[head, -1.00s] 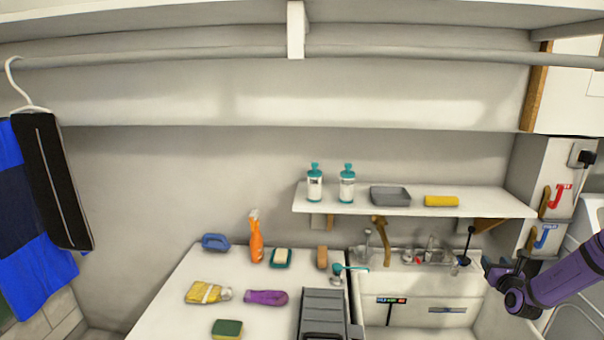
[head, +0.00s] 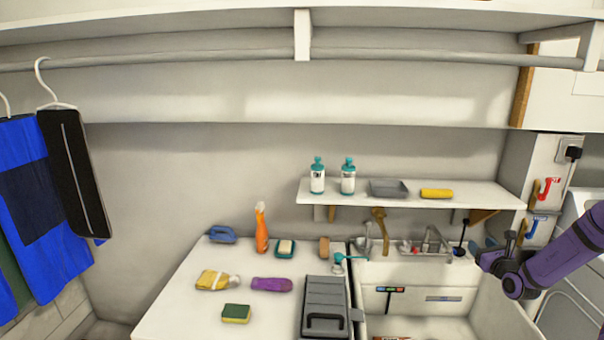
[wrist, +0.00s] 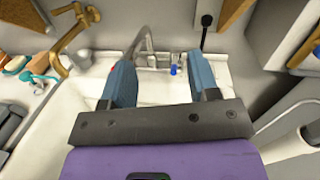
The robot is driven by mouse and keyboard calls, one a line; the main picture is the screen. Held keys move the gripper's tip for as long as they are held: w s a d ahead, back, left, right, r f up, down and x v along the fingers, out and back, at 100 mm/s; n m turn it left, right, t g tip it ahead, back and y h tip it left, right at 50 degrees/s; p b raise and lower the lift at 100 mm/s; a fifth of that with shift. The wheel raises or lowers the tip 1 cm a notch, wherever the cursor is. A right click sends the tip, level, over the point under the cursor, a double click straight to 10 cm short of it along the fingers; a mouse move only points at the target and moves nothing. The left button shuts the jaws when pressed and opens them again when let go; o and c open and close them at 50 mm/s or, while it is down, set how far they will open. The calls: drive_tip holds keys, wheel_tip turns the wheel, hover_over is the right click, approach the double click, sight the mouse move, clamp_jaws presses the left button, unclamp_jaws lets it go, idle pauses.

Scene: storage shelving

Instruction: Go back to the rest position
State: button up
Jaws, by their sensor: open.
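My gripper (head: 488,255) is at the right of the head view, at the end of my purple arm, over the right side of the sink (head: 425,300). In the wrist view my gripper (wrist: 165,75) shows two blue-grey fingers spread apart with nothing between them. A brass faucet (wrist: 70,40) is to the left in the wrist view.
A shelf (head: 450,199) above the sink holds two teal-capped bottles, a grey tray (head: 388,188) and a yellow roll (head: 436,193). The counter (head: 180,310) left of the sink carries several cleaning items and a grey case (head: 325,300). Clothes (head: 50,220) hang at the left.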

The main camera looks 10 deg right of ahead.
drive_tip(key=w+a+r+n+y, duration=0.2)
drive_tip(key=a+r+n+y, duration=0.5)
drive_tip(key=a+r, duration=0.25)
drive_tip(key=s+a+r+n+g+y, duration=0.25)
drive_tip(key=a+r+n+g, duration=0.2)
drive_tip(key=a, duration=0.35)
drive_tip(key=s+a+r+n+g+y, duration=0.25)
drive_tip(key=a+r+n, duration=0.3)
drive_tip(key=a, duration=0.35)
drive_tip(key=s+a+r+n+g+y, duration=0.1)
drive_tip(key=s+a+r+n+g, duration=0.35)
drive_tip(key=a, duration=0.35)
drive_tip(key=s+a+r+n+g+h, duration=0.2)
drive_tip(key=s+a+r+n+h, duration=0.15)
drive_tip(key=s, duration=0.45)
drive_tip(key=s+a+r+n+g+h, duration=0.2)
drive_tip(key=s+a+r+n, duration=0.25)
drive_tip(key=s, duration=0.25)
drive_tip(key=s+d+r+n+t+h, duration=0.1)
drive_tip(key=s+n+h, duration=0.1)
drive_tip(key=s, duration=0.5)
drive_tip(key=s+d+r+n+t+h, duration=0.1)
drive_tip(key=s+d+n+h, duration=0.1)
drive_tip(key=s, duration=0.6)
drive_tip(key=shift+s+r+n+h, duration=0.3)
drive_tip(key=shift+n+h, duration=0.45)
drive_tip(key=shift+n, duration=0.4)
